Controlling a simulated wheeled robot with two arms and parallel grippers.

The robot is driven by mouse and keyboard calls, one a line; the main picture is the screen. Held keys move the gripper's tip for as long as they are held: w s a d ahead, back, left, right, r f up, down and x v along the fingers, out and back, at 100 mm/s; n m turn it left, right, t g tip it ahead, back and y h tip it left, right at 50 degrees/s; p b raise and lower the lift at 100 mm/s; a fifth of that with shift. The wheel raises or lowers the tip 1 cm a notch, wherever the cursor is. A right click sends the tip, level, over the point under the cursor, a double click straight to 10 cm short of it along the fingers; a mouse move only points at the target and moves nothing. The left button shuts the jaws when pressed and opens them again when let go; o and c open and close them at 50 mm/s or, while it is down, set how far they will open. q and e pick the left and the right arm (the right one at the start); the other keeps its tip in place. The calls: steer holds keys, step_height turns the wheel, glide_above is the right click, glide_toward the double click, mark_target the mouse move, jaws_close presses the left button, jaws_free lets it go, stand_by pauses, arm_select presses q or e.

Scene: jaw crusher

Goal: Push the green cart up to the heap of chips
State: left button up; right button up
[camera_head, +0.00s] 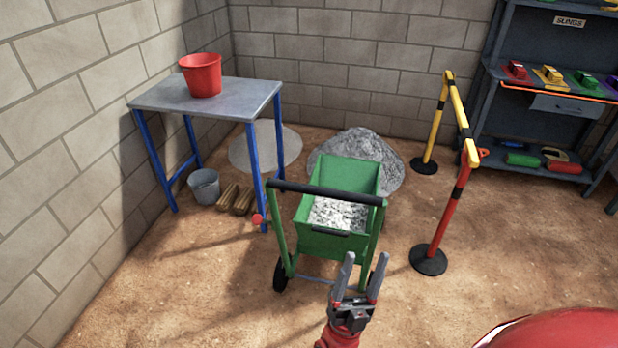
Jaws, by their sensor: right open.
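The green cart (318,244) stands on the dirt floor in the middle of the head view, with pale chips (338,213) in its tub. Its black handle bar (330,192) crosses over the tub on the near side. The grey heap of chips (362,151) lies just behind the cart, partly hidden by the tub. I cannot tell whether cart and heap touch. My right gripper (364,272) is open and empty, in front of the cart's near side at the lower right. My left gripper is out of view.
A blue-legged table (245,92) with a red bucket (202,76) stands left; a grey bucket (204,186) and wooden blocks (237,199) lie beneath. A yellow and red barrier (460,125) stands right of the cart, before a shelf (548,105). Floor at lower left is clear.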

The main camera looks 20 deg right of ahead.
steer(key=w+d+f+m+g, duration=0.4)
steer(key=w+d+g, duration=0.1)
steer(key=g, duration=0.1)
steer(key=m+y+b, duration=0.2)
steer(key=y, duration=1.1)
glide_toward(322, 196)
steer(key=shift+t, duration=0.4)
steer(key=x, duration=1.1)
steer(key=shift+w+d+f+b, duration=0.15)
steer(key=shift+d+f+b, duration=0.15)
steer(key=shift+b, duration=0.1)
steer(key=shift+r, duration=0.1)
jaws_close()
